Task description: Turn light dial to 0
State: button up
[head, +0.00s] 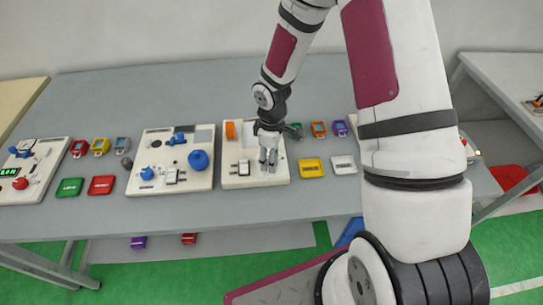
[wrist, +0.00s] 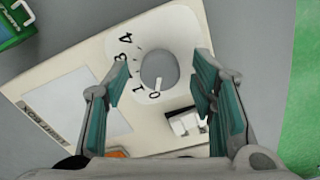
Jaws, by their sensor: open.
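The light dial (wrist: 160,69) is a round grey knob on a white plate with printed numbers; 0, 1, 3 and 4 are readable. A pale mark on its lower edge lies close to the 0, but I cannot tell if it points exactly there. The dial is on a cream board (wrist: 70,75), which is the middle board (head: 238,182) in the head view. My gripper (wrist: 162,68) is open, with one teal-padded finger on each side of the knob and visible gaps between. In the head view my gripper (head: 268,160) points down over the board's right part and hides the dial.
The same board has a white switch (wrist: 187,123), a blank pale panel (wrist: 85,105) and an orange part (head: 230,130). A board with blue knobs (head: 160,158) stands to the left. Yellow (head: 311,167) and white (head: 344,164) trays lie to the right.

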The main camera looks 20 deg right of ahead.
notch_tip(320, 180, up, 12)
dwell(0.5)
jog(key=shift+f, duration=0.1)
